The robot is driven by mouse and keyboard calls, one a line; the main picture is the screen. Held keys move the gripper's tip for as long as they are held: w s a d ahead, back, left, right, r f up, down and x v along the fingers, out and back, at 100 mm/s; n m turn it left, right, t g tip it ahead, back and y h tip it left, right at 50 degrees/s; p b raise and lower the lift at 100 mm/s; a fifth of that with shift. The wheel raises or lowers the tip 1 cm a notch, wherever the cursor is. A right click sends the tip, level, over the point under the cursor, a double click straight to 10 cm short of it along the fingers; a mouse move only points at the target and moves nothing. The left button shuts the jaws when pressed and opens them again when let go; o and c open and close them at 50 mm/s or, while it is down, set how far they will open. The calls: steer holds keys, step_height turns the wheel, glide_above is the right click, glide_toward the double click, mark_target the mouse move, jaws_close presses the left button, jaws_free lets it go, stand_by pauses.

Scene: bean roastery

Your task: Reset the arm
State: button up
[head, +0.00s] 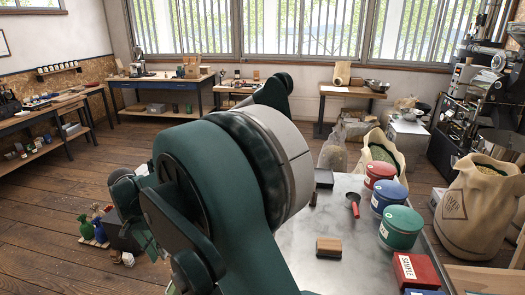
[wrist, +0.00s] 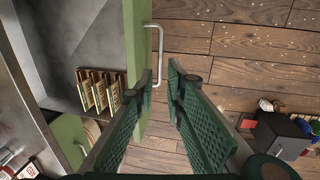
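My gripper (wrist: 166,72) shows in the wrist view with its two green ribbed fingers apart and a gap with floor visible between them. A metal bar handle (wrist: 160,45) on a green drawer front (wrist: 138,45) lies just beyond the fingertips. The drawer (wrist: 60,60) is pulled open, with several brown packets (wrist: 97,90) inside. In the head view my large green arm fills the middle, and I cannot make out the fingers there.
Sacks (head: 470,215) stand beyond. A dark bin (wrist: 285,135) stands on the floor at lower right.

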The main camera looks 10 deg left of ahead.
steer(key=w+d+r+y, duration=0.1)
steer(key=w+d+r, duration=0.1)
steer(key=d+r, duration=0.5)
steer(key=w+d+r+t, duration=0.1)
steer(key=w+d+r, duration=0.15)
steer(key=d, duration=0.85)
steer(key=w+d+r+y, duration=0.1)
steer(key=w+d+r, duration=0.1)
steer(key=d+r, duration=0.55)
steer(key=s+d+r+t+y, duration=0.1)
steer(key=s+d+r, duration=0.1)
steer(key=d, duration=1)
steer(key=s+d+r+t, duration=0.1)
steer(key=s+d+r, duration=0.1)
steer(key=d, duration=0.9)
steer(key=s+d+f+t, duration=0.2)
steer(key=s+d, duration=0.6)
steer(key=d, duration=0.3)
steer(key=s+d+f+t, duration=0.2)
steer(key=s+d, duration=0.6)
steer(key=d, duration=0.3)
steer(key=shift+s+f+h, duration=0.15)
steer(key=shift+s+h, duration=0.05)
steer(key=shift+h, duration=0.2)
